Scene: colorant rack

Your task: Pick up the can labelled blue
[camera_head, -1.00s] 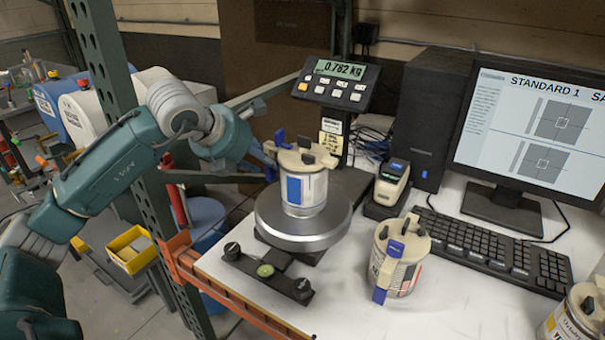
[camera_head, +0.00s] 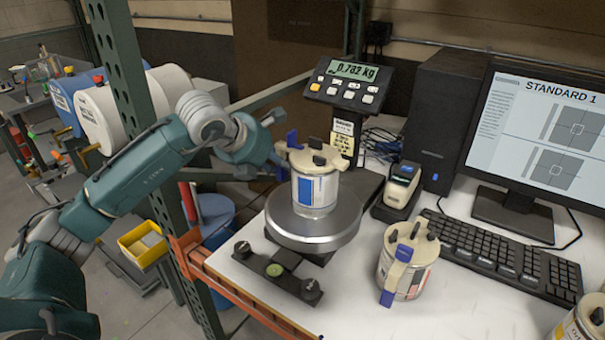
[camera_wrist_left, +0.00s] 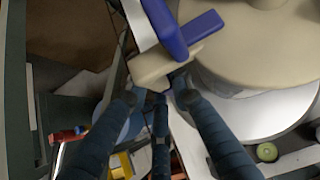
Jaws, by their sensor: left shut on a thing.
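A cream-lidded can with a blue patch on its label (camera_head: 316,190) stands upright on the round silver plate of the scale (camera_head: 322,238). Its label text is too small to read. My left gripper (camera_head: 279,153) reaches it from the left at lid height. In the left wrist view, the left gripper (camera_wrist_left: 153,93) is shut on the cream spout piece at the can's lid (camera_wrist_left: 262,45), beside a blue lever (camera_wrist_left: 190,35). The can's base looks in contact with the plate. My right gripper is not in view.
A second can with a blue lever (camera_head: 405,268) stands on the white table to the right, and part of another (camera_head: 578,325) shows at the lower right. The scale display (camera_head: 349,72), a label printer (camera_head: 397,186), keyboard (camera_head: 500,250) and monitor (camera_head: 540,130) stand behind. A green post (camera_head: 135,100) is at left.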

